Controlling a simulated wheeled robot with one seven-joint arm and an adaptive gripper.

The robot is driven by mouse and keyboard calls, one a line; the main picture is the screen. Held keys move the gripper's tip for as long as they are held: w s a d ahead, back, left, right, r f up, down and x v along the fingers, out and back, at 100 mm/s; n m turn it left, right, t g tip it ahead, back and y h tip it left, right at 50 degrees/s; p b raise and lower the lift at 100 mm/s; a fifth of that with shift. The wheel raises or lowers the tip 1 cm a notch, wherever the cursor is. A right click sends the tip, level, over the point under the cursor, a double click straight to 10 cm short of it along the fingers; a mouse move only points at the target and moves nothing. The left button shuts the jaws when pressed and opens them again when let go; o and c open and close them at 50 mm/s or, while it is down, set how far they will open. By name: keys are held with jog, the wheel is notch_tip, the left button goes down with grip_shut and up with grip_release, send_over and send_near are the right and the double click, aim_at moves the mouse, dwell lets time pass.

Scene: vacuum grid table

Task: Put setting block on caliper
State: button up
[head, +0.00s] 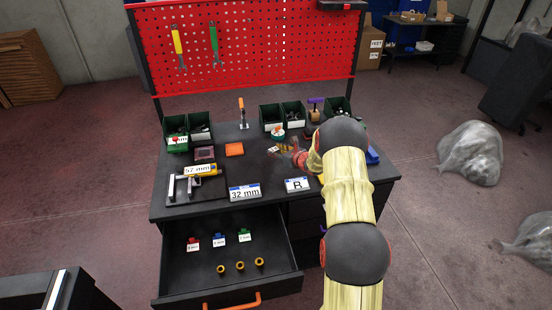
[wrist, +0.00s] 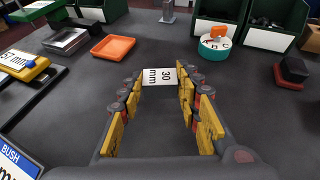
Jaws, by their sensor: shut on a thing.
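My gripper (wrist: 160,90) is shut on a small block with a white "30 mm" label (wrist: 159,76), held between its fingertips. I take this to be the setting block. In the head view my gripper (head: 288,148) is over the middle of the table, with the block's pale label (head: 273,149) at its tip. The caliper (head: 205,170), yellow and grey with a "57 mm" label, lies on a dark board at the table's left. Part of it also shows at the left of the wrist view (wrist: 38,66). My gripper is apart from it, to its right.
Green bins (head: 177,142) line the back. An open drawer (head: 228,285) juts out in front.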

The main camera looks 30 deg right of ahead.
jog(key=shift+w+d+f, duration=0.1)
jog(key=shift+w+f, duration=0.15)
jog(key=shift+w, duration=0.05)
jog(key=shift+w+f+b, duration=0.15)
jog(key=shift+f+b, duration=0.2)
jog(key=shift+f, duration=1.3)
jog(key=shift+f, duration=0.2)
jog(key=o, duration=1.3)
jog(key=shift+r, duration=0.1)
